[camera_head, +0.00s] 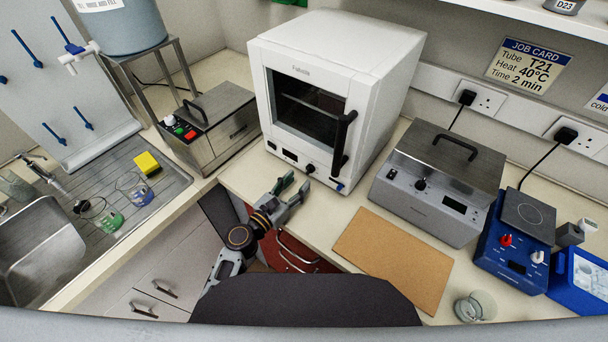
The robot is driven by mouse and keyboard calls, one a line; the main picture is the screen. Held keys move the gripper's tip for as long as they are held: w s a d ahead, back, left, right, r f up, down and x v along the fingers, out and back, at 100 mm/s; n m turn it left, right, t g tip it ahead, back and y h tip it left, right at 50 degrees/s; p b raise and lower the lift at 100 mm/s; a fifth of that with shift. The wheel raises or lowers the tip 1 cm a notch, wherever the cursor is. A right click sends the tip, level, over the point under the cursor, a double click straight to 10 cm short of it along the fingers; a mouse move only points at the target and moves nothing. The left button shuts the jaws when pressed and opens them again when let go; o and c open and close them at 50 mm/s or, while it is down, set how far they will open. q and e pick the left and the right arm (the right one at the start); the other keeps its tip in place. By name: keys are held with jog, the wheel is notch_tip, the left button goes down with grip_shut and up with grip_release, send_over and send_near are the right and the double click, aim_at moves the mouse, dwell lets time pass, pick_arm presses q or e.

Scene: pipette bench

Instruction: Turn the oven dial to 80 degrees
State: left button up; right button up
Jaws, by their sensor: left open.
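The white oven (385,85) stands on the bench in the upper middle, with its dark glass door shut and a black vertical handle (343,140) on the door's right side. Below the door, the front panel has a small dark display (290,155) and a round black dial (310,168). The dial's setting is too small to read. My left gripper (296,186) is open and empty just in front of and below the dial, apart from it as far as I can tell. My right gripper is not in view.
A metal bath with switches (222,135) stands left of the oven, and a grey lidded bath (420,200) stands right. A cork mat (393,258), glass beaker (475,307) and blue hotplate (515,245) are at the right. A sink (40,245) is at the left.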

aim_at(307, 174)
pick_arm(q)
jog(key=shift+p+x, duration=0.3)
jog(key=shift+x, duration=1.8)
jog(key=c, duration=1)
